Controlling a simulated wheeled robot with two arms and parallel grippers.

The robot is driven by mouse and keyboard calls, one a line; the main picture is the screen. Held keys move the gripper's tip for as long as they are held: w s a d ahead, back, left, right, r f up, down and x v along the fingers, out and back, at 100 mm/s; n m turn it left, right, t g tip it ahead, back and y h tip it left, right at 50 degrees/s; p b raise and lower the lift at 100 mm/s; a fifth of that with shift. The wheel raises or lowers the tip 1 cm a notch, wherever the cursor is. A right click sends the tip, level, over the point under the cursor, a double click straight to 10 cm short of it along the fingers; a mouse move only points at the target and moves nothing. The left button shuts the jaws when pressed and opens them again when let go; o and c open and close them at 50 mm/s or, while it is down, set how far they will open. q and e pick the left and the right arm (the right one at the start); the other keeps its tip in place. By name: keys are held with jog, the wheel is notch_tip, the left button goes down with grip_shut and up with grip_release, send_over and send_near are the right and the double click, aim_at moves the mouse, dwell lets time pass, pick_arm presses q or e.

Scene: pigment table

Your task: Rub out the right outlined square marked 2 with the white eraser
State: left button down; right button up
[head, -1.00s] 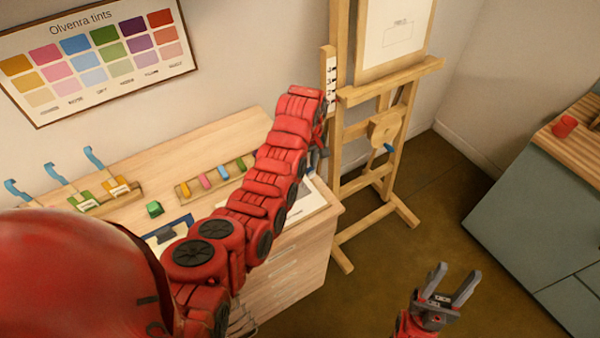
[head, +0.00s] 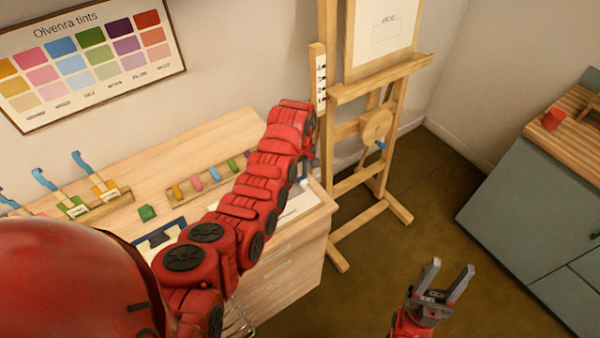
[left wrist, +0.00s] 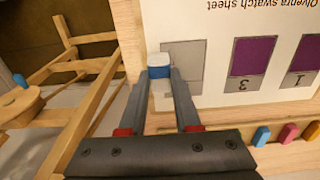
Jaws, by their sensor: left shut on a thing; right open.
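My left gripper (left wrist: 158,76) is shut on the eraser (left wrist: 159,58), a small white block with a blue band. In the left wrist view the eraser is over the edge of a plain grey outlined square (left wrist: 188,60) on the white swatch sheet (left wrist: 225,18). I cannot tell if it touches the paper. No number shows by that square; the fingers may hide it. Purple squares marked 3 (left wrist: 252,56) and 1 (left wrist: 304,52) lie to its right. In the head view my arm hides most of the sheet (head: 301,207). My right gripper (head: 446,283) is open and empty above the floor.
A wooden easel (head: 366,180) stands just beyond the table's right end. A cabinet (head: 520,190) stands at the right.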

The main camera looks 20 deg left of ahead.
aim_at(293, 187)
pick_arm(q)
jog(key=shift+f+b, duration=0.7)
jog(key=shift+f, duration=0.2)
dwell(0.4)
jog(key=shift+s+a+r+p, duration=0.2)
jog(key=shift+s+a+p, duration=0.5)
jog(key=shift+p, duration=0.25)
jog(key=shift+s+a+f, duration=0.1)
jog(key=shift+s+a, duration=0.1)
jog(key=shift+s, duration=0.25)
jog(key=shift+f+b, duration=0.2)
jog(key=shift+b, duration=0.1)
jog(key=shift+w+d+f+b, duration=0.15)
jog(key=shift+w+d+b, duration=0.35)
jog(key=shift+b, duration=0.4)
jog(key=shift+w+d+b, duration=0.4)
jog(key=shift+w+b, duration=0.2)
jog(key=shift+b, duration=0.05)
jog(key=shift+r, duration=0.2)
jog(key=shift+a+r, duration=0.1)
jog(key=shift+a, duration=0.05)
